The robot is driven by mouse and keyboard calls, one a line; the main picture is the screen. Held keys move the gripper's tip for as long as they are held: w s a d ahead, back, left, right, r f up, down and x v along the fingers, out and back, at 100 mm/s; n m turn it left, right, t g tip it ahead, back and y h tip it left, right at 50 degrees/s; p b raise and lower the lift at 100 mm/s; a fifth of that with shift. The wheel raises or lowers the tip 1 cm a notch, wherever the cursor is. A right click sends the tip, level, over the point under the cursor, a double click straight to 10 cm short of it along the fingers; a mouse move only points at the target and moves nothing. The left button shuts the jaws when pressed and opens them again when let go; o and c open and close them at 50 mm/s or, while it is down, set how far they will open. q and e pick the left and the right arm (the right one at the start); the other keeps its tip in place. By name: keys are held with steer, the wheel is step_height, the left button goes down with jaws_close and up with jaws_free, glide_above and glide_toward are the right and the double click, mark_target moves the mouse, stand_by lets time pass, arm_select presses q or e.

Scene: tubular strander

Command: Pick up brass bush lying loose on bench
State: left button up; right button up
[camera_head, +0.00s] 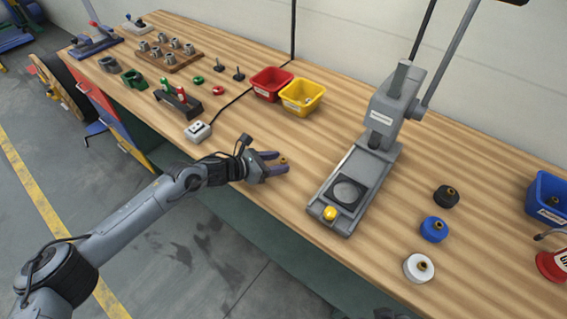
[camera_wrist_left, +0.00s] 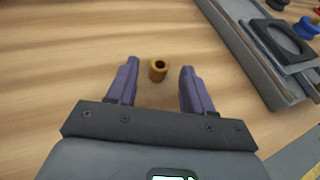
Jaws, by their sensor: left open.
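The brass bush (camera_head: 283,160) stands upright on the wooden bench, small and golden, just beyond my left gripper's tips. In the left wrist view the bush (camera_wrist_left: 158,70) shows its dark bore and lies between the lines of the two purple fingers, near their tips. My left gripper (camera_head: 277,162) is open with nothing held. The left wrist view also shows the open gripper (camera_wrist_left: 158,72), with a gap on either side of the bush. I cannot tell how high the fingertips are above the bench. My right gripper is not in view.
A grey press (camera_head: 350,180) with a round pad and yellow button stands right of the gripper. A red bin (camera_head: 271,83) and a yellow bin (camera_head: 303,96) sit behind. A white switch box (camera_head: 197,131) is to the left. Black, blue and white (camera_head: 418,268) knobbed pieces stand farther right.

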arm_select(q)
steer(key=shift+w+d+f, duration=0.2)
steer(key=shift+w+d, duration=0.2)
steer(key=shift+d, duration=0.15)
jaws_close()
steer(key=shift+r, duration=0.1)
